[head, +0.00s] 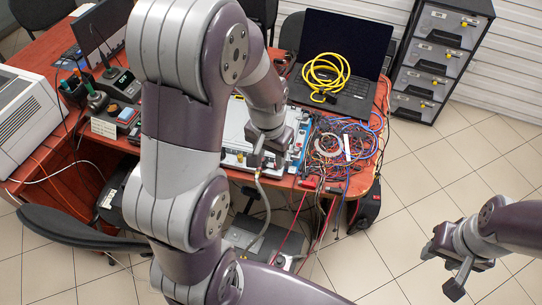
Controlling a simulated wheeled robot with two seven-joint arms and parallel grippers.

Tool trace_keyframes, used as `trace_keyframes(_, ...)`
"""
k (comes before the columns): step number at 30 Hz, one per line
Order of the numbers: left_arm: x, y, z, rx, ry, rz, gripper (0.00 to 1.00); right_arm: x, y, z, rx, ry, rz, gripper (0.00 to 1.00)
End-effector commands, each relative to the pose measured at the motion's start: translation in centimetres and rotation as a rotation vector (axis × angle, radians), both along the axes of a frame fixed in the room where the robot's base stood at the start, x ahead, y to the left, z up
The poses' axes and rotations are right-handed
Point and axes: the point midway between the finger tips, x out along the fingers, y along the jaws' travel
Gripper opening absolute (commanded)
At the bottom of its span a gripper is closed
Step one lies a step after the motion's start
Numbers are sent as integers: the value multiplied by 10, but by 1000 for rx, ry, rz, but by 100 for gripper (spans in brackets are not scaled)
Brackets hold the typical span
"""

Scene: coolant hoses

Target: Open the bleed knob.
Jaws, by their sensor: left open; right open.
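I cannot pick out the bleed knob in the head view; it may be hidden behind my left arm or too small to tell. A white panel-like unit with blue edges (236,157) lies on the red-brown table, largely covered by my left arm. My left gripper (267,158) is open above the unit's right part, near the table's front edge. A pale hose (262,205) hangs down from just below that gripper; I cannot tell whether they touch. My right gripper (443,270) is open and empty over the tiled floor, apart from the table.
A tangle of coloured cables (345,145) lies right of the unit. Behind it stands an open laptop (345,50) with a coiled yellow cable (325,76). A drawer cabinet (440,55) stands at the back right. A dark chair (70,228) is at the left. The floor at right is clear.

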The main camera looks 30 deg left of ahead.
Motion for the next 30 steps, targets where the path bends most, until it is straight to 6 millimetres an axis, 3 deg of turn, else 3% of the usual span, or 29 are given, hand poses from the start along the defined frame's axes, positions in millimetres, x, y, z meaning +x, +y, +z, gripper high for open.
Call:
trace_keyframes(11, -8, -6, 2, -1, -5, 1, 47, 0, 0, 0, 0, 0, 0, 43)
trace_keyframes(14, -11, 1, 2, -3, 11, 25, 46, 0, 0, 3, 0, 0, 0, 43)
trace_keyframes(16, -14, 19, -14, -11, 72, 85, 46, 0, 0, 10, 0, 0, 0, 43)
trace_keyframes(21, 38, 100, -69, -32, 133, 217, 46, 0, 0, 26, 0, 0, 0, 43)
trace_keyframes(24, 62, 136, -94, -33, 130, 219, 46, 0, 0, 29, 0, 0, 0, 43)
trace_keyframes(27, 84, 154, -103, -23, 105, 184, 46, 0, 0, 28, 0, 0, 0, 43)
trace_keyframes(30, 100, 160, -95, -11, 76, 140, 46, 0, 0, 28, 0, 0, 0, 43)
